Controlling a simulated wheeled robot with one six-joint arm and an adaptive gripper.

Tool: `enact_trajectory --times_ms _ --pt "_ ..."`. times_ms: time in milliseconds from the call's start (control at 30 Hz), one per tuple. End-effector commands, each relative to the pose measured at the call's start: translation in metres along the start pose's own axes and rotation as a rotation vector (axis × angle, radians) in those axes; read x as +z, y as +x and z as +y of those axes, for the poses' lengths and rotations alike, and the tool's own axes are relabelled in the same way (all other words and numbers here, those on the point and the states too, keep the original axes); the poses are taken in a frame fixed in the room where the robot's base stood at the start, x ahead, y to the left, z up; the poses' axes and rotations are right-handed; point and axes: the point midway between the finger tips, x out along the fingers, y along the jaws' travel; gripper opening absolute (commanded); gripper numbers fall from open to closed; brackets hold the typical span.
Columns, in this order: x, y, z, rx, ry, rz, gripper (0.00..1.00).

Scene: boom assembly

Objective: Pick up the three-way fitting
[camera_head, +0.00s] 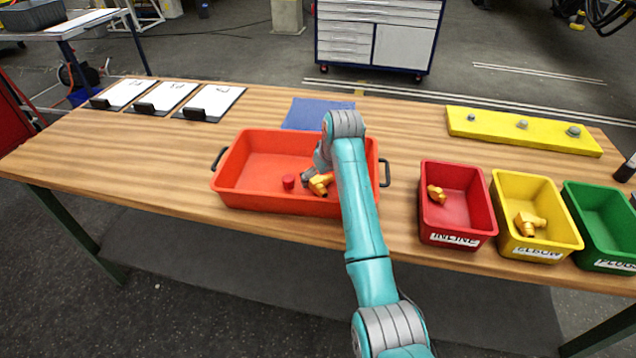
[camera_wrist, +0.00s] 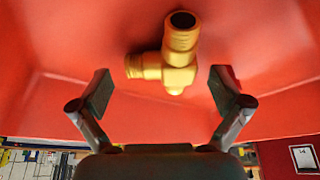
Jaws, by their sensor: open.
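The three-way fitting (camera_wrist: 180,58) is a brass-coloured piece with a threaded open end and a side branch pointing left. It lies in the orange-red tray (camera_head: 232,180), and part of it shows in the head view (camera_head: 321,185) beside my gripper. My gripper (camera_wrist: 162,90) is open. In the wrist view its two fingertips stand to the left and right, with the fitting between and slightly beyond them. Neither finger visibly touches it. In the head view my arm hides part of the tray and most of the gripper.
A red cap-like piece (camera_head: 288,181) lies in the tray left of the fitting. Red (camera_head: 458,218), yellow (camera_head: 505,195) and green (camera_head: 600,225) bins stand right; the red and yellow ones each hold a brass fitting. A blue mat (camera_head: 300,112) and yellow board (camera_head: 485,124) lie behind.

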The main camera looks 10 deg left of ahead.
Motion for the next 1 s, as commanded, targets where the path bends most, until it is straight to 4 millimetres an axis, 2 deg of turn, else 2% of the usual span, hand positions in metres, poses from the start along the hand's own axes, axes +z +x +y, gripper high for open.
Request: enact_trajectory --times_ms 100,333,633,867,1000 --pt "0.000 0.007 0.000 0.000 0.000 0.000 1.00" --pt "0.000 0.007 0.000 0.000 -0.001 0.001 1.00" --pt "0.000 0.007 0.000 0.000 0.000 0.001 0.26" --pt "-0.001 0.006 0.000 0.000 -0.001 0.002 0.26" --pt "-0.006 -0.004 0.000 0.001 -0.001 0.004 0.26"
